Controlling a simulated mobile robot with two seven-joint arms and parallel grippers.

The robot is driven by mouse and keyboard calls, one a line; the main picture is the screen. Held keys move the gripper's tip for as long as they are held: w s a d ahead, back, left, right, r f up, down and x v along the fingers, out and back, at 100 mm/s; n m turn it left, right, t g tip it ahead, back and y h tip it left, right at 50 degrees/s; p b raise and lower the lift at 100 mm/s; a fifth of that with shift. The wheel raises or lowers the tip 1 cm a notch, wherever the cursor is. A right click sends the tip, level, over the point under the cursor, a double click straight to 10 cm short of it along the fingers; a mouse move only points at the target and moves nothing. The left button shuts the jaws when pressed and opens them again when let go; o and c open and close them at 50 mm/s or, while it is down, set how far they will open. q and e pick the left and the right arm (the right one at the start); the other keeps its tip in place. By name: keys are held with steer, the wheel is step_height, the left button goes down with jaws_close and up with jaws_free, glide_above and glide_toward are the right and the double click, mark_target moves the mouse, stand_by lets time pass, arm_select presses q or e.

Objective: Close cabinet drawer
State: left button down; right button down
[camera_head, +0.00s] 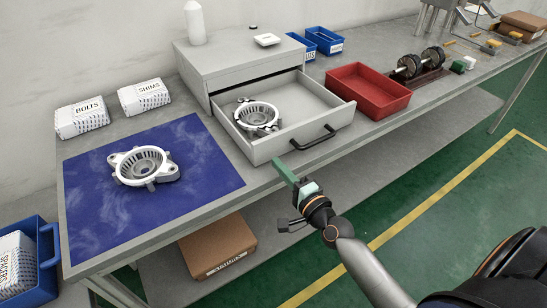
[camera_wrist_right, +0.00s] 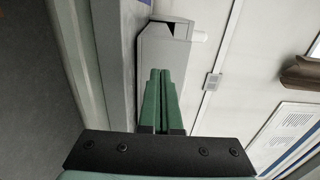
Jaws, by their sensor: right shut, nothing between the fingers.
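The grey cabinet (camera_head: 243,67) stands on the workbench against the wall. Its drawer (camera_head: 276,148) is pulled out toward the front, with a dark handle (camera_head: 306,145) on its face. A metal alternator housing (camera_head: 257,116) lies inside the drawer. My right gripper (camera_head: 281,168) has green fingers and is shut and empty, just in front of the drawer face and left of the handle; I cannot tell whether it touches. In the right wrist view the shut green fingers (camera_wrist_right: 160,100) point at a grey cabinet part (camera_wrist_right: 165,55). My left gripper is not in view.
A blue mat (camera_head: 205,165) with another housing (camera_head: 145,166) lies left of the drawer. A red bin (camera_head: 368,91) stands close to its right side. White BOLTS (camera_head: 82,117) and SHIMS (camera_head: 144,96) boxes stand at the back left. A white bottle (camera_head: 195,24) stands on the cabinet.

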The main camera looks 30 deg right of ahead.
mark_target(267, 152)
steer(key=shift+w+a, duration=0.1)
steer(key=shift+w, duration=1.4)
steer(key=shift+w+a, duration=0.2)
steer(key=shift+w, duration=2.1)
